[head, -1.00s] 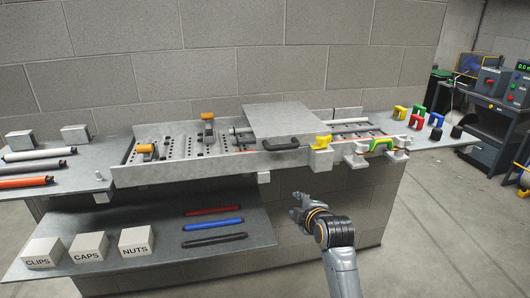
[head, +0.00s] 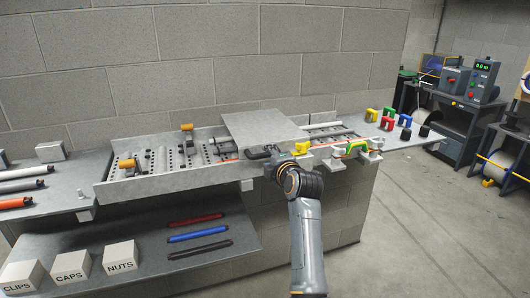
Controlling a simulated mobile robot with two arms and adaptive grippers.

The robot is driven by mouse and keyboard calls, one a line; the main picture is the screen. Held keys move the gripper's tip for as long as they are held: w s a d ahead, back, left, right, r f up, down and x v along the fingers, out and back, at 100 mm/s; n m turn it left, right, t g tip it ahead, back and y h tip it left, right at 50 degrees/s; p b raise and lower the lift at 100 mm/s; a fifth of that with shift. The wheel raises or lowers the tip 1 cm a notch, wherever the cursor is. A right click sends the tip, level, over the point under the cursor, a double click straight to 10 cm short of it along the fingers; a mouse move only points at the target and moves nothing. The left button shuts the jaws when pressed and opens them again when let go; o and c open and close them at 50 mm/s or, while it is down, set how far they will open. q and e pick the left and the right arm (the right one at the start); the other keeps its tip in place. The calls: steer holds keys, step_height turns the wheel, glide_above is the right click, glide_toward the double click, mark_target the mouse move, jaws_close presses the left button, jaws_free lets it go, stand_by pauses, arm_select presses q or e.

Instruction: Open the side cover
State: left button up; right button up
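The side cover (head: 265,128) is a flat grey plate lying over the right part of the long metal tray. Its black handle (head: 256,153) is on the front edge, partly hidden by my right gripper. My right gripper (head: 273,160) is at the right end of the handle, its arm coming up from below. The fingers are small and overlap the handle, so I cannot tell whether they are open or closed around it. A yellow latch-like piece (head: 302,147) on a grey block stands just right of the gripper. My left gripper is not in view.
Several coloured clips stand on the right shelf (head: 416,137). A lower shelf (head: 150,262) holds coloured rods and labelled boxes. The floor at the right (head: 430,230) is clear.

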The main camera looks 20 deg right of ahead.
mark_target(266, 156)
steer(key=shift+p+x, duration=0.3)
steer(key=shift+x, duration=1.4)
jaws_close()
